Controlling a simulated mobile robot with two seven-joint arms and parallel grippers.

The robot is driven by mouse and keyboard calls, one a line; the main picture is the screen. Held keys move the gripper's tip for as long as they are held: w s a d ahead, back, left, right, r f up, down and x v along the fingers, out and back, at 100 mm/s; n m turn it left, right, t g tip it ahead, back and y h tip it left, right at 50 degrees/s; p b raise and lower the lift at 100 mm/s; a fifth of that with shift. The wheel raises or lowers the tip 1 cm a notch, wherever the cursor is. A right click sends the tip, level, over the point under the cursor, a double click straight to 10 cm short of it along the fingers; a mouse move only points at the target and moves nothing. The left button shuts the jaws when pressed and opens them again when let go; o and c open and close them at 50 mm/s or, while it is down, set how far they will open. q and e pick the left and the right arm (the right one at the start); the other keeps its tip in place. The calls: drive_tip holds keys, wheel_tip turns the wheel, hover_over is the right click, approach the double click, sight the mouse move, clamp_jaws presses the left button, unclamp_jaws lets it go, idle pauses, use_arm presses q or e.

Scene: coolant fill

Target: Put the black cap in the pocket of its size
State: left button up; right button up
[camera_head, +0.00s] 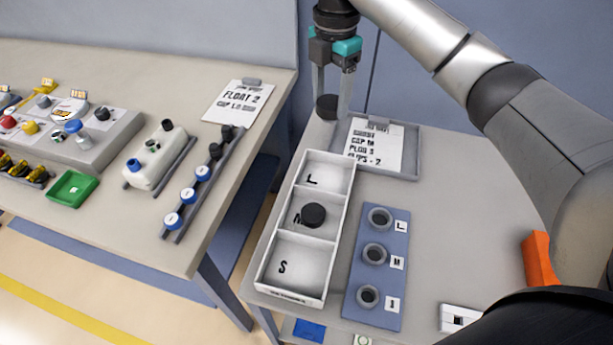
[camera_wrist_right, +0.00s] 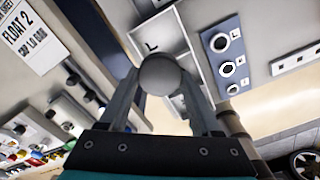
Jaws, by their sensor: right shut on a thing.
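My right gripper (camera_head: 332,106) is shut on a black cap (camera_head: 326,107), held beyond the far end of the white pocket tray (camera_head: 345,212). In the right wrist view the cap (camera_wrist_right: 160,74) is a round disc between the fingers and looks grey. The tray has three pockets in a row: the L pocket (camera_head: 330,172) at the far end, the M pocket in the middle and the S pocket (camera_head: 295,265) at the near end. Another black cap (camera_head: 313,215) lies in the M pocket, partly covering its letter. The L and S pockets look empty. My left gripper is out of view.
A blue plate (camera_head: 375,296) with three grey rings stands right of the pocket tray. A grey tray (camera_head: 412,150) with a printed sheet (camera_head: 375,143) is at the back. An orange block (camera_head: 538,260) is at the right. Another table with bottles and caps stands left, across a gap.

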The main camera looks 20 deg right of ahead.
wheel_tip(320, 180, down, 20)
drive_tip(key=b, duration=0.3)
drive_tip(key=shift+s+r, duration=0.1)
drive_tip(key=shift+r, duration=0.15)
drive_tip(key=shift+f, duration=0.1)
drive_tip(key=o, duration=1.5)
drive_tip(key=shift+c, duration=0.2)
wheel_tip(320, 180, up, 12)
drive_tip(key=p, duration=0.2)
